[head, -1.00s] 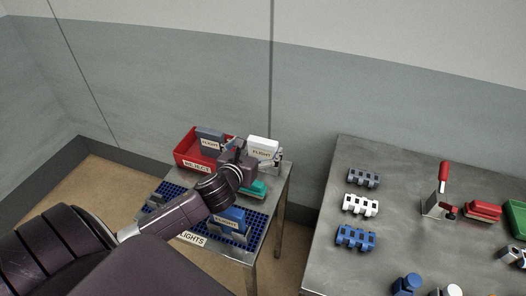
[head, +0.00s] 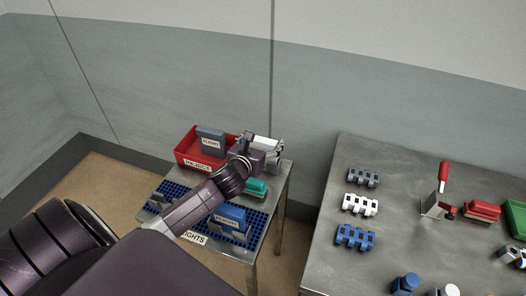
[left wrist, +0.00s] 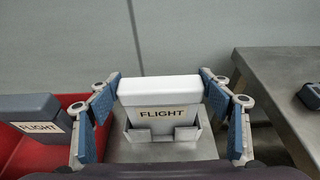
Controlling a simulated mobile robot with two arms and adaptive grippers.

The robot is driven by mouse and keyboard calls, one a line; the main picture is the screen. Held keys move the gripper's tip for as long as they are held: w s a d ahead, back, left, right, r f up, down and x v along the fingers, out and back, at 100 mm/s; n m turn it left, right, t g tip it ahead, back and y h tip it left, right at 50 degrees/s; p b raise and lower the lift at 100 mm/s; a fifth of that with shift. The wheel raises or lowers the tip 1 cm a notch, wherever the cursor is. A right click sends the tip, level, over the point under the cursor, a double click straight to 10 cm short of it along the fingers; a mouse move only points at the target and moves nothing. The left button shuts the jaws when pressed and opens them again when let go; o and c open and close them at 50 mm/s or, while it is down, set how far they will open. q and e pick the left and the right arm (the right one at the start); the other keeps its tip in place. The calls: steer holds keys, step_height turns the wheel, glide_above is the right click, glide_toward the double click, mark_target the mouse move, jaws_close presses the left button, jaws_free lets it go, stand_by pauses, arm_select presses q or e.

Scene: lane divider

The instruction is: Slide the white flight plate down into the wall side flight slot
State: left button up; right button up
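The white flight plate (left wrist: 160,96) stands upright in a metal bracket (left wrist: 160,134) in the left wrist view. Its FLIGHT label shows above the bracket's front lips. My left gripper (left wrist: 160,85) is open, with one blue-padded finger on each side of the plate. A thin gap shows beside the plate; I cannot tell if the fingertips touch it. In the head view, my left gripper (head: 262,150) hides most of the white plate, and only its top shows. My right gripper is in neither view.
A red reject bin (head: 192,160) holding a grey flight plate (head: 210,141) stands left of the gripper. A teal block (head: 256,187) and a blue flight plate (head: 232,217) are nearer on the small table. A larger metal table (head: 400,180) stands right, beyond a gap.

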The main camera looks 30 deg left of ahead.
arm_select(q)
steer(key=c, duration=1.1)
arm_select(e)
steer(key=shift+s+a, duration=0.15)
arm_select(q)
steer(key=shift+r, duration=0.1)
